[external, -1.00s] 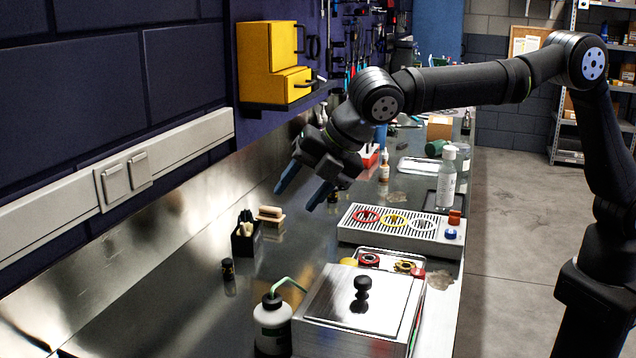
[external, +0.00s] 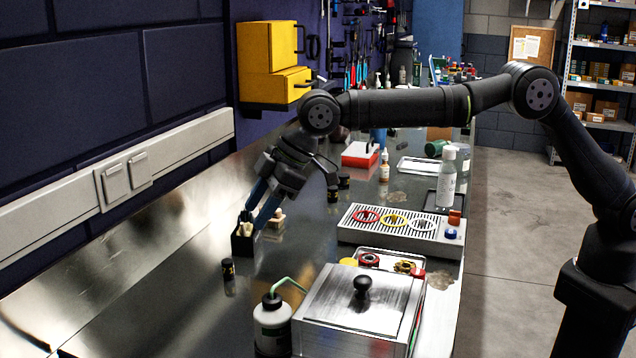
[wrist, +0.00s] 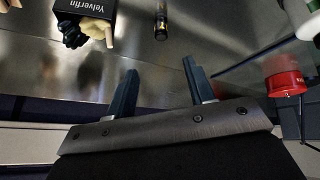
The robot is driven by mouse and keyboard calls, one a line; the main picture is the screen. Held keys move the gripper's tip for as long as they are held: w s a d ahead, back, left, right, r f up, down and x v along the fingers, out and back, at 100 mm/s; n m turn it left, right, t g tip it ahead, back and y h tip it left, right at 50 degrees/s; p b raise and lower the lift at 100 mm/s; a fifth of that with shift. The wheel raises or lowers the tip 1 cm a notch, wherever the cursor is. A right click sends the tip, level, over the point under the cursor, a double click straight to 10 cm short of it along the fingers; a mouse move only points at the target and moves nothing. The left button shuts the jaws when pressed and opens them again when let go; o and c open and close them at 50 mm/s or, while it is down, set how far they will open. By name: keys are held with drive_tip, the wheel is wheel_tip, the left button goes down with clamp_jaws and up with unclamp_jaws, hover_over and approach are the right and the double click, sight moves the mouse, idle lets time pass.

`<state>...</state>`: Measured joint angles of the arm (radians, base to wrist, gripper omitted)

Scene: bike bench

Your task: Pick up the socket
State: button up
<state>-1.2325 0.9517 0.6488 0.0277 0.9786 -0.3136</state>
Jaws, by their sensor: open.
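My gripper (external: 255,217) is open and empty, low over the bench by the black holder (external: 243,241). In the wrist view its two blue fingers (wrist: 160,67) stand apart with nothing between them. A small dark cylinder (external: 228,269) with a light band stands on the bench, on the near side of the holder. It also shows in the wrist view (wrist: 161,23), beyond the fingertips and roughly in line with the gap between them. It may be the socket, but I cannot tell for sure. Other small dark cylinders (external: 333,194) stand farther back.
A white squeeze bottle (external: 272,322) and a lidded metal box (external: 362,300) stand at the near right. A red container (wrist: 285,80) is at the wrist view's right. The wall (external: 60,130) runs along the left.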

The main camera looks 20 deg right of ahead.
hover_over(229, 261)
drive_tip(key=d, duration=0.3)
drive_tip(key=f, duration=0.5)
drive_tip(key=shift+s+f, duration=0.3)
drive_tip(key=shift+f, duration=0.1)
drive_tip(key=x, duration=0.3)
drive_tip(key=shift+s+f, duration=0.15)
drive_tip(key=shift+f, duration=0.25)
drive_tip(key=shift+x, duration=0.8)
drive_tip(key=shift+c, duration=0.2)
clamp_jaws()
